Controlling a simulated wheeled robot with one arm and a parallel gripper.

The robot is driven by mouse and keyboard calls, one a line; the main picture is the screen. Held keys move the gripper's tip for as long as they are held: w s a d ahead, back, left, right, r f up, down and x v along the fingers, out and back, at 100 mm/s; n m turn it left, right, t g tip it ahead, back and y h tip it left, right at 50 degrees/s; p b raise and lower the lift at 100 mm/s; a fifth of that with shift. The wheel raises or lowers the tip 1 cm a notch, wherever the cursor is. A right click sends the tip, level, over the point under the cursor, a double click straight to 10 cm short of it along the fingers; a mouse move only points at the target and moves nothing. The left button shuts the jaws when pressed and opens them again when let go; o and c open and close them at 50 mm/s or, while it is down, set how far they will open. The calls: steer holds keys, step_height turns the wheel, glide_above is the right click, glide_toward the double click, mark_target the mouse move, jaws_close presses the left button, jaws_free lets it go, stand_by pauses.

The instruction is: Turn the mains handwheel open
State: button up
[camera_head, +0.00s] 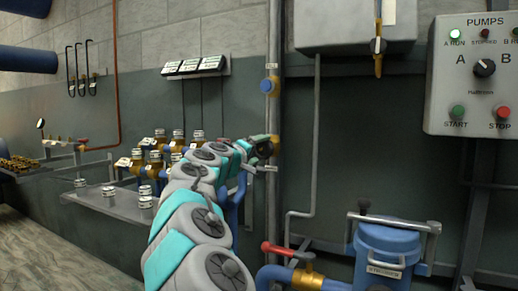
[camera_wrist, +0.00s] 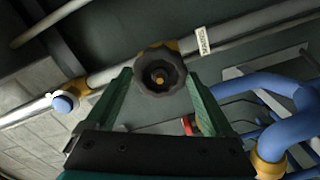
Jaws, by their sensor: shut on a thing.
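The mains handwheel (camera_wrist: 160,76) is a dark, lobed knob with a brass centre, on a brass fitting of the grey pipe. In the wrist view a white tag (camera_wrist: 203,40) that appears to read MAINS hangs beside it. My gripper (camera_wrist: 161,82) has its two green fingers on either side of the wheel and is shut on it. In the head view my gripper (camera_head: 262,150) is at the vertical pipe, at the end of my outstretched arm. There it mostly hides the wheel, and I cannot tell how far the wheel is turned.
A blue-capped fitting (camera_head: 270,86) sits higher on the same pipe. Below right are a red-handled valve (camera_head: 287,251) and a blue strainer pot (camera_head: 383,254). The pump panel (camera_head: 478,80) is at right.

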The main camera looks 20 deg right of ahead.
steer(key=shift+d+n+p, duration=0.1)
steer(key=shift+n+p, duration=1.8)
steer(key=shift+p, duration=0.55)
steer(key=shift+f, duration=0.1)
steer(key=n, duration=0.3)
steer(key=shift+n, duration=1)
steer(key=n, duration=0.4)
steer(key=shift+f, duration=0.1)
steer(key=shift+n, duration=0.4)
